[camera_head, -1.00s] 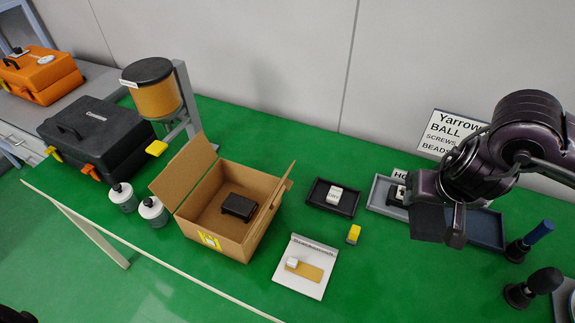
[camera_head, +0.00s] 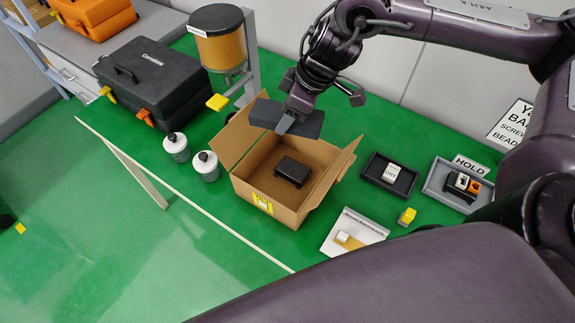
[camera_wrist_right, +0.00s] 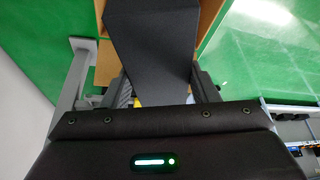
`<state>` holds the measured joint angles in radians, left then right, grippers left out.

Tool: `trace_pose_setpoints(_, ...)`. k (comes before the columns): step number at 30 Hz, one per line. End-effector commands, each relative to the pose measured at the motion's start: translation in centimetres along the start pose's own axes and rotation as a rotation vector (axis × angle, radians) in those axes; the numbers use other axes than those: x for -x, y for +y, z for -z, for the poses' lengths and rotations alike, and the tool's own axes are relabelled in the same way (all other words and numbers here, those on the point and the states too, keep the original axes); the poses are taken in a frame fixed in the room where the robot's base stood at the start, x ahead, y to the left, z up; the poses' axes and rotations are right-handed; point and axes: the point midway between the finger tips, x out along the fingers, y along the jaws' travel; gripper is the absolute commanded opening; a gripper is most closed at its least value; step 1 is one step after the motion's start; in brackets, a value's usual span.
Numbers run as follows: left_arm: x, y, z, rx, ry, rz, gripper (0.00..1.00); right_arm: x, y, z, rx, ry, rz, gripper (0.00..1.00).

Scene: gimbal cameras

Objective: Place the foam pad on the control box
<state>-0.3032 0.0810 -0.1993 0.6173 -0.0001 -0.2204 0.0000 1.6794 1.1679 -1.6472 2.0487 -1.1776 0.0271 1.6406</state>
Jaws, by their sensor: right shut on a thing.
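My right gripper (camera_head: 284,122) is shut on the dark grey foam pad (camera_head: 308,124). It holds the pad above the back part of the open cardboard box. The pad also shows in the right wrist view (camera_wrist_right: 150,45), gripped between the fingers. The control box (camera_head: 293,171), a small black box, lies on the floor of the cardboard box (camera_head: 272,205), below and in front of the pad. The pad and the control box are apart. My left gripper is not in view.
Two white bottles (camera_head: 176,147) and a black case (camera_head: 150,82) stand left of the box. A dispenser (camera_head: 220,45) with a yellow spout stands behind. Right of the box are a dark tray (camera_head: 378,180), a grey HOLD tray (camera_head: 440,190), a yellow block (camera_head: 407,216) and a white sheet (camera_head: 335,240).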

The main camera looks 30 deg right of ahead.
Motion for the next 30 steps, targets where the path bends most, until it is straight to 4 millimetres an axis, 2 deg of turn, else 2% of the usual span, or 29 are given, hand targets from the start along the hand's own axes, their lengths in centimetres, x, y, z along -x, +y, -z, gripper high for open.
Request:
trace_pose_setpoints(6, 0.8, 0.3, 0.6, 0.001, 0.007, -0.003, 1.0, 2.4, 1.1, 0.6, 0.487, -0.001, 0.197, 0.32)
trace_pose_setpoints(12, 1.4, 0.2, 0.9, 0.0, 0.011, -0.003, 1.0, 4.8, 1.8, 1.4, 0.889, -0.006, 0.363, 0.32)
trace_pose_setpoints(15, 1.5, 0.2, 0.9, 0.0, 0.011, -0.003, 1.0, 5.8, 2.2, 1.8, 1.027, -0.007, 0.42, 0.32)
trace_pose_setpoints(20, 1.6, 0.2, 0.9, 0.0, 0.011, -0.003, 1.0, 6.7, 2.5, 2.0, 1.15, -0.007, 0.473, 0.32)
trace_pose_setpoints(23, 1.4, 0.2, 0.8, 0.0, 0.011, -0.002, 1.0, 6.2, 2.5, 1.8, 1.177, -0.004, 0.487, 0.32)
trace_pose_setpoints(26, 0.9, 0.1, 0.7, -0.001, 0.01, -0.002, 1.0, 4.3, 2.5, 0.9, 1.18, -0.003, 0.494, 0.32)
trace_pose_setpoints(30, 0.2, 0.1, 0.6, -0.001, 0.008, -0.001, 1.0, 0.9, 2.4, -0.6, 1.177, -0.002, 0.495, 0.32)
